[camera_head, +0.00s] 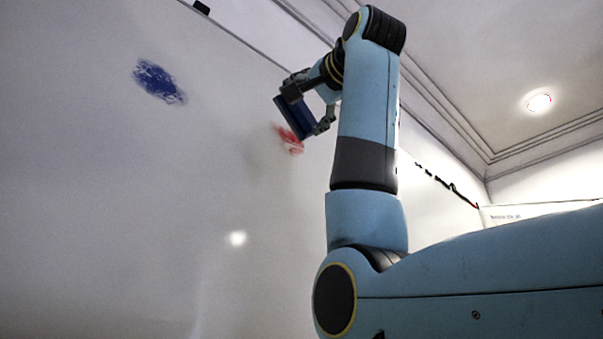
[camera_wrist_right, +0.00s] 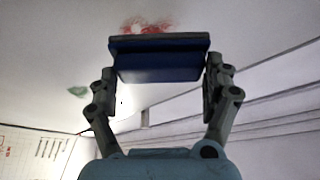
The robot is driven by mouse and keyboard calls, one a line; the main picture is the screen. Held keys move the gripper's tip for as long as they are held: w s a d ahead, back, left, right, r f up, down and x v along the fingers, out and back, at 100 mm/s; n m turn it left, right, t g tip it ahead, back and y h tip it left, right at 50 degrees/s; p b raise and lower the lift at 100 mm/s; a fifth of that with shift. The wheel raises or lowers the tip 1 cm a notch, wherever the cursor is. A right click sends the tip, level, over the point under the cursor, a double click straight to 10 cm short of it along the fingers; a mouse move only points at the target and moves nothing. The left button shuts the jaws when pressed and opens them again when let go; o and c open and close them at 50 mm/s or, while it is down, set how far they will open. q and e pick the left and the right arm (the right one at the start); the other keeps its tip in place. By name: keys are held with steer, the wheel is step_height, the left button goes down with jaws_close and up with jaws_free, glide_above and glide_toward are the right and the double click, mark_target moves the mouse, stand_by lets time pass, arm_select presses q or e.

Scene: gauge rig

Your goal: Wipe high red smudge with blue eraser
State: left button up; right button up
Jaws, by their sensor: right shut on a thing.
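The blue eraser (camera_head: 294,116) is held in my right gripper (camera_head: 306,108), close to the whiteboard (camera_head: 180,210). The red smudge (camera_head: 289,139) is on the board, partly hidden behind the eraser and gripper. In the right wrist view, the eraser (camera_wrist_right: 160,60) sits crosswise between the two fingers of the right gripper (camera_wrist_right: 160,82), and the red smudge (camera_wrist_right: 147,28) shows just beyond its edge. I cannot tell whether the eraser touches the board. My left gripper is in neither view.
A blue smudge (camera_head: 159,82) is on the board at upper left. A green smudge (camera_wrist_right: 78,91) shows at left in the right wrist view. A ceiling lamp (camera_head: 539,102) is at upper right. The board around the smudges is clear.

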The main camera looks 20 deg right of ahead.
steer(key=shift+s+a+r, duration=0.2)
steer(key=shift+a+r, duration=0.1)
steer(key=shift+r, duration=0.2)
steer(key=shift+w, duration=0.1)
steer(key=shift+w+a+p, duration=0.3)
steer(key=shift+w, duration=0.6)
steer(key=shift+w+a+p, duration=0.35)
steer(key=shift+w, duration=0.55)
steer(key=shift+w+a+p, duration=0.3)
steer(key=shift+w, duration=0.6)
steer(key=shift+w+a+p, duration=0.3)
steer(key=shift+w+p, duration=0.05)
steer(key=shift+w, duration=0.45)
